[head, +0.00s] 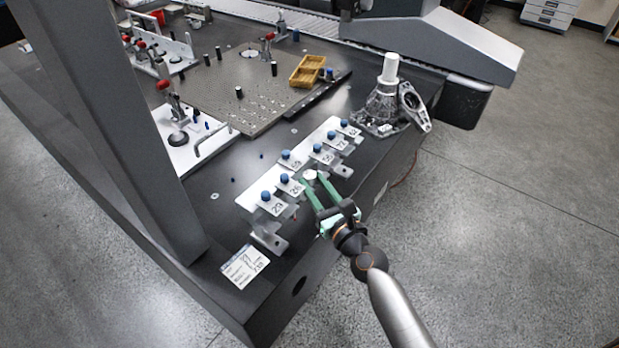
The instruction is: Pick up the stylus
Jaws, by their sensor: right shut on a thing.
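My right gripper (312,178) reaches in from the lower right with two green fingers over the front side of the stylus rack (279,241). It is shut on a small pale, round-topped piece, which I take to be the stylus (310,174). Its lower part is hidden by the fingers and rack, and I cannot tell whether it still touches the rack. Several blue-topped pieces stand in the rack's numbered slots, one (266,196) at the near end and one (344,123) at the far end. My left gripper is not in view.
A labelled card (245,266) lies at the table's near corner. A grey casting (382,105) with a white cylinder stands past the rack's far end. A perforated plate (262,112) with a yellow tray (307,71) lies behind. A grey upright (140,120) rises at left.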

